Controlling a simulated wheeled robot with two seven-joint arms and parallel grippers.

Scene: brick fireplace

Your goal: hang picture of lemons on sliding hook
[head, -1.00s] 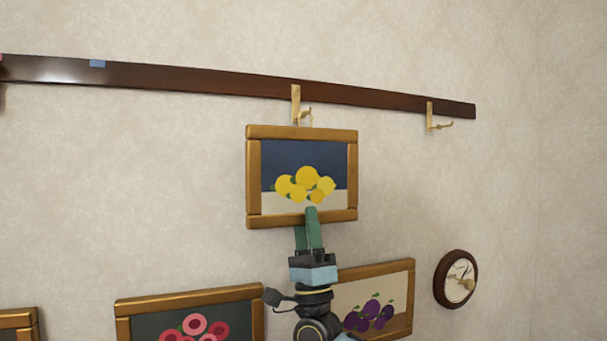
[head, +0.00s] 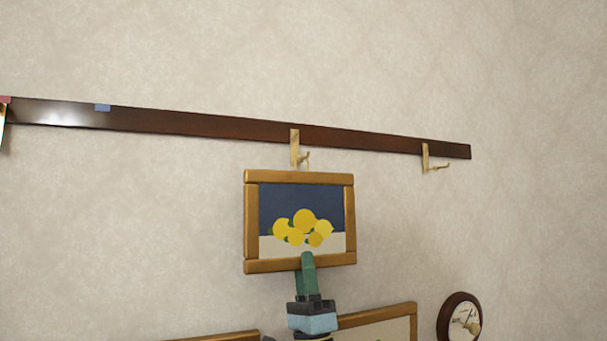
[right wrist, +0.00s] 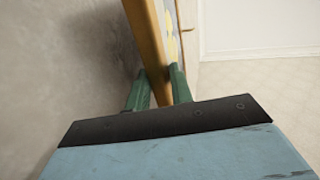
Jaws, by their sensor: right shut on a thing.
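The picture of lemons (head: 302,219) has a gold wooden frame and shows yellow lemons against dark blue. My right gripper (head: 308,262) is shut on its bottom frame bar and holds it upright. In the right wrist view, the green fingers (right wrist: 158,88) sit on either side of the frame edge (right wrist: 150,45). A brass hook (head: 297,150) hangs on the dark wooden rail (head: 220,126) just above the picture's top edge, with a small gap between them in the head view. A second brass hook (head: 430,160) is near the rail's right end. My left gripper is not in view.
A blue mark (head: 103,107) and a red mark (head: 5,99) are on the rail's left part. Below are the tops of two other framed pictures, one at the right (head: 375,328).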

